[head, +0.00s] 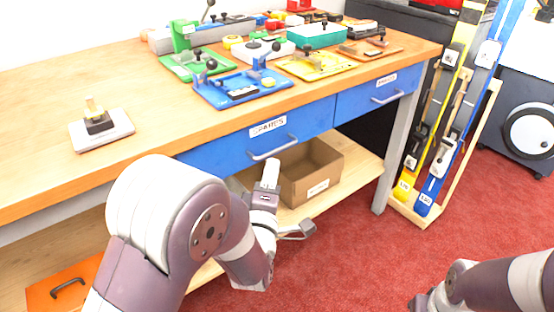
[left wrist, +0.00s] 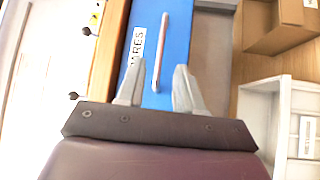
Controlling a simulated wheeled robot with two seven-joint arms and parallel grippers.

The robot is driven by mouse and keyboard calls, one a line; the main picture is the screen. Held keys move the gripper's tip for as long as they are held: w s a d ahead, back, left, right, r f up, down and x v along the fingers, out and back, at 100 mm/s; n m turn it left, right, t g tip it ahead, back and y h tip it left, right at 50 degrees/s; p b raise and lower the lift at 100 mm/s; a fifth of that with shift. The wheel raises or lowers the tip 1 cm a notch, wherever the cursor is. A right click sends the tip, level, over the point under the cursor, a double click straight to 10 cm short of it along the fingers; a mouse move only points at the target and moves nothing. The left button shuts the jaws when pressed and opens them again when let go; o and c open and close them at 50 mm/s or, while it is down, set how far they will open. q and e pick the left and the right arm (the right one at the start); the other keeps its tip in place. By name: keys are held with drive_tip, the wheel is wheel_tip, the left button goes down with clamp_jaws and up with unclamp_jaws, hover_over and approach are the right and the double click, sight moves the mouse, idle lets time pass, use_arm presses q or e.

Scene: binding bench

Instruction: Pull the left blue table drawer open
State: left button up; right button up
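The left blue drawer (head: 225,152) sits under the wooden bench top, with a SPARES label and a pale bar handle (head: 272,147). It looks closed. My left gripper (head: 270,174) is just below and in front of that handle. In the left wrist view my left gripper (left wrist: 158,88) has two grey fingers standing apart with nothing between them. The handle (left wrist: 161,45) lies ahead of the fingertips, roughly in line with the gap, against the blue drawer front (left wrist: 178,50). No contact shows. My right arm enters at lower right; its fingers are out of frame.
A second blue drawer (head: 375,92) is to the right. A cardboard box (head: 312,172) stands on the lower shelf (head: 352,172), behind my left gripper. A bench leg (head: 396,150) and a rack of levels (head: 450,130) stand to the right. Red floor is open in front.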

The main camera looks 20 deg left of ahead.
use_arm(q)
drive_tip(key=w+b, duration=0.1)
drive_tip(key=w, duration=0.5)
drive_tip(key=shift+w+a+r, duration=0.2)
drive_tip(key=shift+a+r, duration=0.15)
drive_tip(key=shift+r, duration=0.05)
clamp_jaws()
use_arm(e)
drive_tip(key=shift+f, duration=0.7)
